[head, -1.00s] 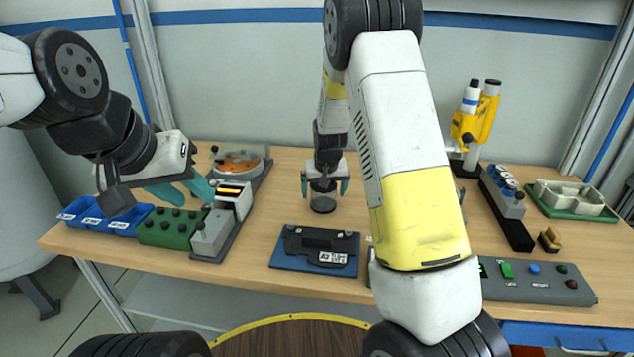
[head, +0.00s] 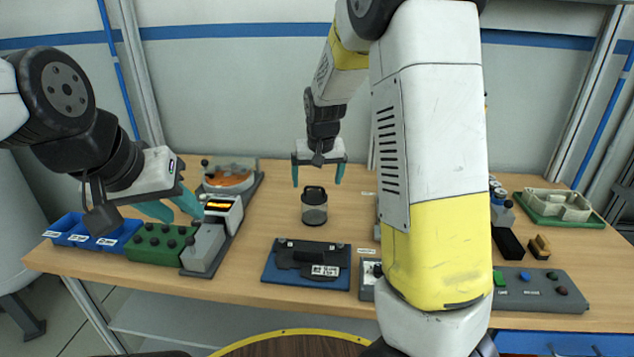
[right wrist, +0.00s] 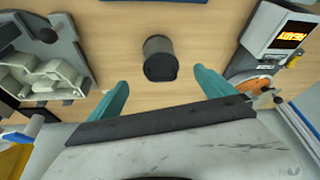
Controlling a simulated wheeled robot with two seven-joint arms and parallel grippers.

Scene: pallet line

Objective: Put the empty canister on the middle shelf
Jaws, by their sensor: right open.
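I cannot make out a middle shelf in these views.
Blue bins (head: 92,232), a green knobbed block (head: 160,243) and a device with a lit display (head: 222,207) stand at left. A blue plate with a black part (head: 306,264) lies in front of the canister. A button panel (head: 540,289) and green tray (head: 560,221) are at right.

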